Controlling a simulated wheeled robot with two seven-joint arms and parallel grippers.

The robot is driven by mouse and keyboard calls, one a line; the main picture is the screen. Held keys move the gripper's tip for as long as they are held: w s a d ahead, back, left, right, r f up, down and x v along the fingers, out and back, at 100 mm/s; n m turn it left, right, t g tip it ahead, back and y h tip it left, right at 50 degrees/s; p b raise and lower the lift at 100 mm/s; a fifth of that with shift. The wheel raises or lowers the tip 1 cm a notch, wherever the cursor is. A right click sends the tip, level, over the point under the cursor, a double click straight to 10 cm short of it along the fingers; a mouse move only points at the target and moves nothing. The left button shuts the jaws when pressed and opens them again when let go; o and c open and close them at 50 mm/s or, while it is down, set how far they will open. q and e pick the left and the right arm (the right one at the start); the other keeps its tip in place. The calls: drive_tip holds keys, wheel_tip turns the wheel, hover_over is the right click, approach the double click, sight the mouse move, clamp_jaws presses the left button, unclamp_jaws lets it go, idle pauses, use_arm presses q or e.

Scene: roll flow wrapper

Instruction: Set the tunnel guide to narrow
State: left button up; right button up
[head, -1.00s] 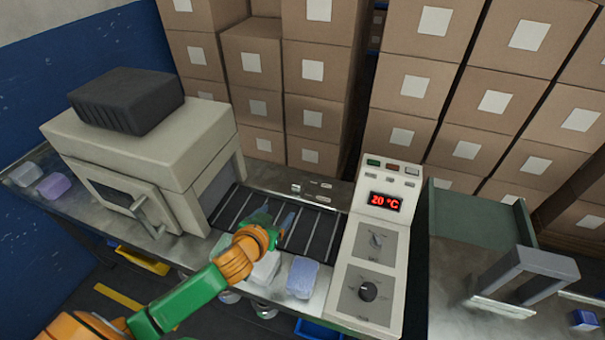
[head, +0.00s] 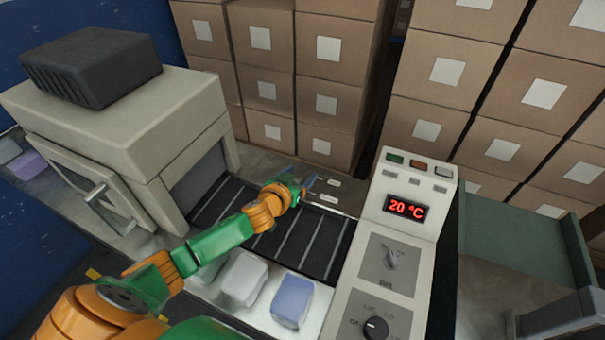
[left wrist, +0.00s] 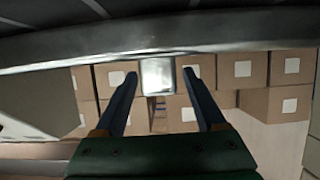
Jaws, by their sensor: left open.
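My left gripper (head: 307,186) is open and reaches across the conveyor to the metal strip along its far edge. In the left wrist view its two blue-grey fingers (left wrist: 160,78) stand apart, with a small shiny metal block (left wrist: 157,75) between their tips. The block appears to be the tunnel guide's handle; I cannot tell whether the fingers touch it. In the head view the gripper covers that spot. Two small pale plates (head: 329,198) show on the strip just right of the gripper. My right gripper is not in view.
The wrapper housing (head: 130,125) stands left of the dark slatted belt (head: 290,240). A control panel (head: 408,190) reading 20 °C, with two dials, rises on the right. A white pack (head: 243,278) and a bluish pack (head: 292,300) lie on the near ledge. Stacked cartons (head: 325,105) stand behind.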

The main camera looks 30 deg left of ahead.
use_arm(q)
drive_tip(key=shift+x, duration=0.8)
clamp_jaws()
idle(0.9)
